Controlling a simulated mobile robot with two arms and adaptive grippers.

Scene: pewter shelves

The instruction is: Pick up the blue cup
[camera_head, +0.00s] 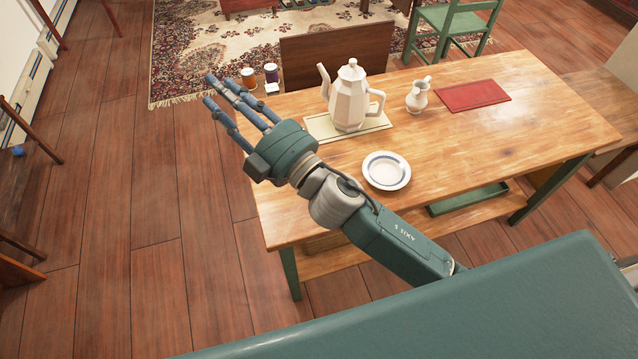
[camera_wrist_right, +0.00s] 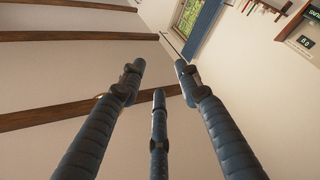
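A small dark blue cup (camera_head: 270,73) stands near the far left corner of the wooden table (camera_head: 450,150) in the head view. My right gripper (camera_head: 215,90) is to the left of the cup and apart from it, its three fingers spread and pointing up and left. In the right wrist view the fingers (camera_wrist_right: 158,75) are open with nothing between them, facing a pale wall and ceiling beams. The blue cup does not show in the wrist view. My left gripper is in neither view.
An orange-brown cup (camera_head: 248,78) stands just left of the blue one, with a small white item (camera_head: 271,88) in front. A white teapot (camera_head: 349,100) on a board, a plate (camera_head: 387,183), a white pitcher (camera_head: 418,96) and a red mat (camera_head: 474,96) occupy the table.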

